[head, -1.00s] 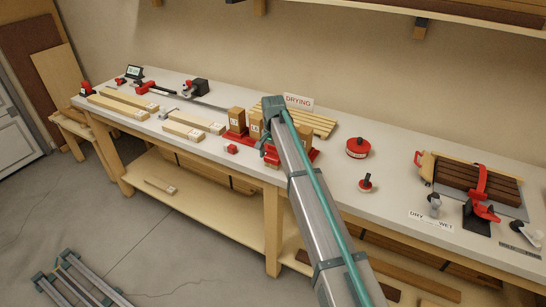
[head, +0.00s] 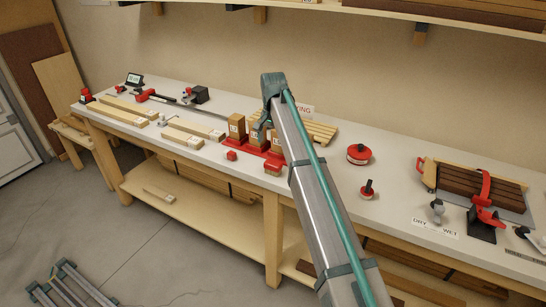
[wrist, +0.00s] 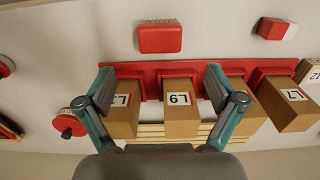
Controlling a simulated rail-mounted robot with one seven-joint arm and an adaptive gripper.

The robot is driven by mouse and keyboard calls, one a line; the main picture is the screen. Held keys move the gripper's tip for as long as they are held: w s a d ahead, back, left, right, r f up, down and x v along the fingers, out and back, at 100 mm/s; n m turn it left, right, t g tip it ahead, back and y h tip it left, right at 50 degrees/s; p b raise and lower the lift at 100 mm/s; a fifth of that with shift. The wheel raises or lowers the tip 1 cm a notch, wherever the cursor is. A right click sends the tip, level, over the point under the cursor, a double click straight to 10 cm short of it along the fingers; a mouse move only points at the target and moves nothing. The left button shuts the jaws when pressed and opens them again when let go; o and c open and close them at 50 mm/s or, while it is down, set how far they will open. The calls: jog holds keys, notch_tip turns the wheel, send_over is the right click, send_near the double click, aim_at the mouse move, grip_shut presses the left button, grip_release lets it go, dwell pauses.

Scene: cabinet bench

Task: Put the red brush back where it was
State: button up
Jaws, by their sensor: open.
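The red brush (wrist: 160,38) lies on the white bench top just in front of the red rack (wrist: 150,68), with a thin strip of bristles along its front side. In the head view the brush (head: 273,167) is near the bench's front edge, beside my arm. My gripper (wrist: 160,82) is open and empty, its teal fingers spread over the rack and its wooden blocks. The brush is ahead of the fingertips, not between them. In the head view my gripper (head: 265,125) is partly hidden by my arm.
Wooden blocks stand in the rack, one labelled L9 (wrist: 181,113). A small red block (head: 231,155) lies left of the brush. A red tin (head: 359,154) and a red-based knobbed tool (head: 367,190) stand to the right. A slatted drying rack (head: 318,131) is behind.

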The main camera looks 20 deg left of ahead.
jog(key=shift+r, duration=1.35)
